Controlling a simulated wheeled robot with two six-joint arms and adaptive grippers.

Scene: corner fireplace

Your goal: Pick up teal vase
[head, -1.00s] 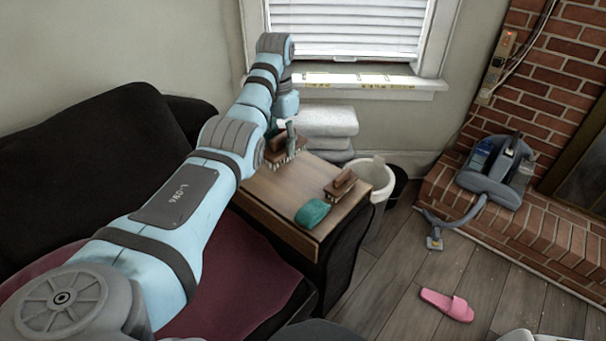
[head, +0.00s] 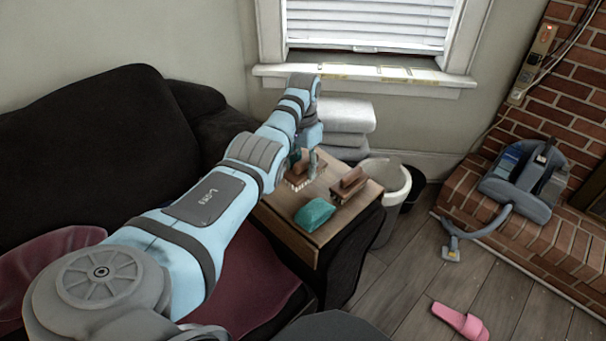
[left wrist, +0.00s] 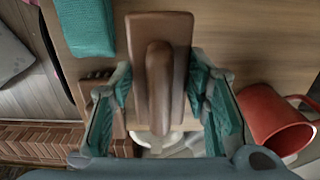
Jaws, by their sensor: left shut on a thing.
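A teal, ribbed, block-like thing (head: 315,213) lies on the small wooden table; it also shows at the top left of the left wrist view (left wrist: 87,25). I see no clear vase shape. My left gripper (head: 304,164) is over the far part of the table, apart from the teal thing. In the left wrist view its teal-padded fingers (left wrist: 160,88) are on both sides of a brown wooden brush (left wrist: 160,28), shut on it. In the head view this brush (head: 303,182) is partly hidden; I cannot tell whether it still touches the table. My right gripper is not in view.
A second wooden brush (head: 349,184) stands on the table (head: 288,233) close by the teal thing. A red mug (left wrist: 272,115) is right of the gripper. A white bin (head: 392,195) stands beyond the table. A dark sofa (head: 95,150) is at left.

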